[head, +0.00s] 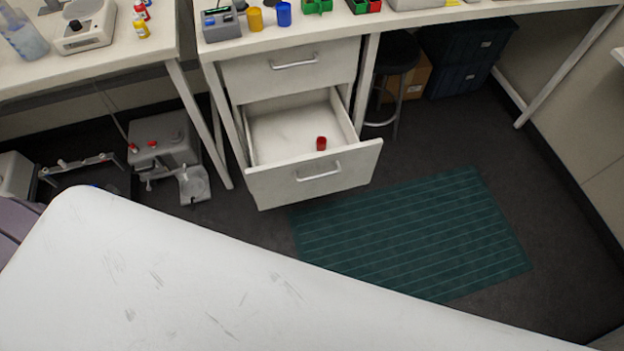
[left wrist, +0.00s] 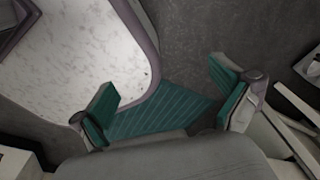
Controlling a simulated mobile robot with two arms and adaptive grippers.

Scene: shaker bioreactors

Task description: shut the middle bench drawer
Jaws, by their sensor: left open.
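The open bench drawer (head: 320,183) is pulled well out below a shut top drawer (head: 290,68) in the white bench. It has a white front with a bar handle (head: 318,173). A small red cup-like object (head: 321,143) stands inside it, near the front. My left gripper (left wrist: 163,78) shows only in the left wrist view, with its two fingers wide apart and nothing between them. It is over the floor area, and I cannot make out the drawer for certain in that view. My right gripper is in neither view.
A green striped mat (head: 415,235) lies on the dark floor in front of the drawer. A grey apparatus (head: 165,145) stands on the floor left of the drawers. A stool (head: 397,55) and dark blue crates (head: 465,50) are under the bench at right.

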